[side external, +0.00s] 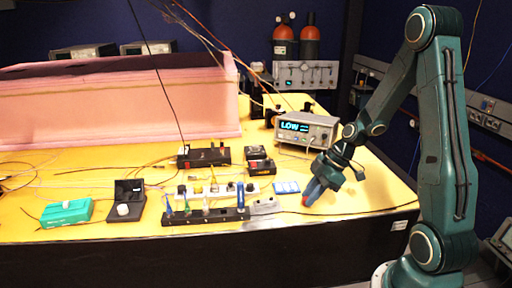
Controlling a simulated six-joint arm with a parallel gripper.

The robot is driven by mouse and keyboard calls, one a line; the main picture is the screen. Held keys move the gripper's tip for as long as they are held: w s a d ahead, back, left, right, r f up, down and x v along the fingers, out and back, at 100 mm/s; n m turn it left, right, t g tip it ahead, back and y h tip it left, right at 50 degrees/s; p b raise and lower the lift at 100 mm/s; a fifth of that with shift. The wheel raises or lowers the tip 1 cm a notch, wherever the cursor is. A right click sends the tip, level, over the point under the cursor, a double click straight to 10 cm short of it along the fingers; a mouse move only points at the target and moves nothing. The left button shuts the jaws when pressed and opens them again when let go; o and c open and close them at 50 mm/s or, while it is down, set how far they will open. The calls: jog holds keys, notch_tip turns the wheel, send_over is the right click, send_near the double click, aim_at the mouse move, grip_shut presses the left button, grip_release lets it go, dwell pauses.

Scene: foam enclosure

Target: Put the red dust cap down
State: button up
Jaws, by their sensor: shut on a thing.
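The red dust cap (305,201) shows as a small red spot at the tips of my gripper (308,196). My gripper points down and to the left over the right front part of the yellow table (350,193). Its bluish fingers are shut on the cap and hide most of it. The cap is at or just above the table surface; I cannot tell whether it touches.
Left of my gripper are a small blue-and-white tray (287,187) and a black rack (205,216) with coloured connectors. Behind stands a grey instrument (306,130) reading "LOW". A dark cable runs along the front edge. Table to the right is clear.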

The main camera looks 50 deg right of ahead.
jog(key=shift+f, duration=0.1)
jog(key=o, duration=0.9)
jog(key=shift+o, duration=0.2)
jog(key=v, duration=1.2)
jog(key=shift+a, duration=0.1)
